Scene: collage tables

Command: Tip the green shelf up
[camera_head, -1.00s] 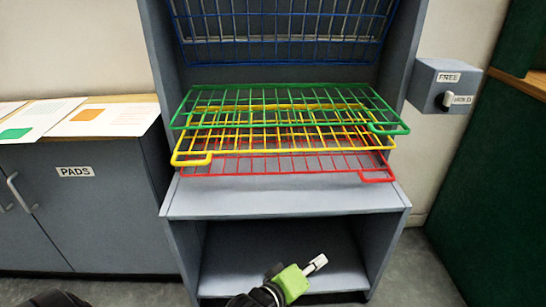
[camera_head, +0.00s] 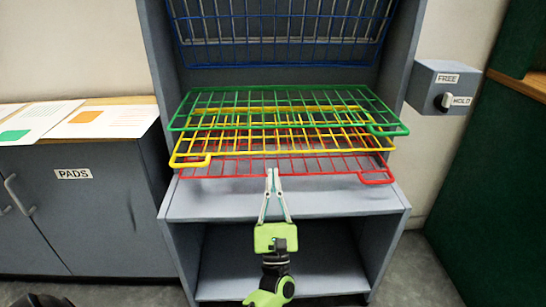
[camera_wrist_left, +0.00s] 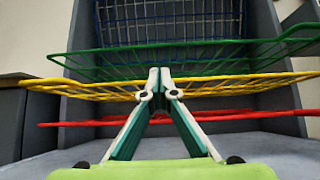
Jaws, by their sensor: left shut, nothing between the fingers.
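The green shelf (camera_head: 285,92) is a wire rack lying flat, topmost of three stacked flat racks, with a small loop at its front right corner. It also shows in the left wrist view (camera_wrist_left: 90,66), above the yellow rack. My left gripper (camera_head: 272,172) is shut and empty, in front of the racks with its fingers pointing at them. In the left wrist view its fingertips (camera_wrist_left: 160,72) overlap the yellow and green wires; I cannot tell whether they touch. My right gripper is not in view.
A yellow rack (camera_head: 190,162) and a red rack (camera_head: 230,172) lie flat below the green one. A blue rack (camera_head: 285,64) stands tipped up at the back. A box with a FREE/HOLD knob (camera_head: 446,100) is at the right. The PADS cabinet (camera_head: 90,220) stands left.

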